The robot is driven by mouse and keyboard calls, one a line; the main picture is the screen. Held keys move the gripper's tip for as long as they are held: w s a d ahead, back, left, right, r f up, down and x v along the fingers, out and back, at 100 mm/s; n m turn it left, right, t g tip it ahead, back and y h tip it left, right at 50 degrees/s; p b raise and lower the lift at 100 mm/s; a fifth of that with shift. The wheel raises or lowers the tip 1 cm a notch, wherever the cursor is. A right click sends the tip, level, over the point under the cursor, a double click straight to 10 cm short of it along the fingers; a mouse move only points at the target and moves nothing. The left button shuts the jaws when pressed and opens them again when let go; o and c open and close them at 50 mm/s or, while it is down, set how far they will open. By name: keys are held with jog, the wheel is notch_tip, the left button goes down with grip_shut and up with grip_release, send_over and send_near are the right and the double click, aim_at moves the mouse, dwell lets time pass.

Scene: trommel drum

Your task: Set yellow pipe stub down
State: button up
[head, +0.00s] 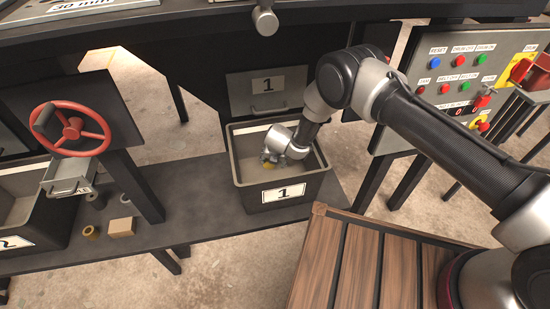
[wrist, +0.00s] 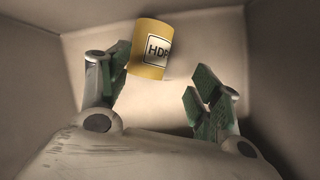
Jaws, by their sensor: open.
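The yellow pipe stub (wrist: 150,47) with a white "HDP…" label is inside bin 1, a grey-beige bin (head: 279,194) with a "1" on its front. In the wrist view the stub is tilted, near the left finger and well apart from the right one. I cannot tell whether it touches the left finger or the bin floor. My gripper (wrist: 157,80) is open, with green-padded fingers spread inside the bin. In the head view my gripper (head: 272,158) reaches down into the bin and mostly hides the stub.
Bin 1 stands on a dark shelf (head: 185,195) below a chute marked 1 (head: 267,88). A cardboard-coloured block (head: 121,227) and small rolls lie at left, below a red handwheel (head: 72,129). A button panel (head: 455,85) stands at right. A slatted wooden top (head: 350,260) is in front.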

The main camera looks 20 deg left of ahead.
jog(key=v, duration=0.4)
jog(key=shift+d, duration=0.2)
